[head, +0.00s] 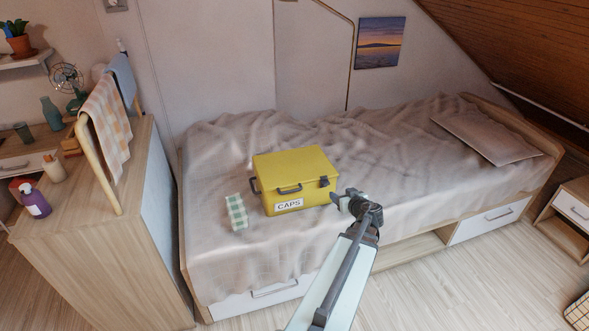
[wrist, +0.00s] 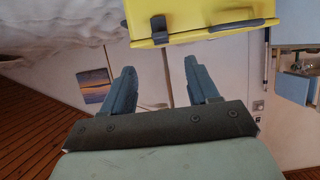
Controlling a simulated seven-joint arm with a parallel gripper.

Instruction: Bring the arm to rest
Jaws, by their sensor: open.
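My gripper (head: 338,200) is at the front of the bed, just right of a yellow box, in the head view. In the wrist view, my gripper (wrist: 158,88) has its two blue-grey fingers spread apart with nothing between them. The yellow box (head: 318,165) has a grey handle, a dark latch and a label reading CAPS. Its lid looks shut. It also shows at the top of the wrist view (wrist: 180,14), apart from the fingers. My arm reaches up from the bottom of the head view.
The box and a green checked cloth (head: 236,212) lie on the bed (head: 390,150). A pillow (head: 485,135) lies at its right end. A wooden cabinet (head: 110,260) with a towel rail stands at left. A sloping wooden ceiling (head: 520,50) comes down at right.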

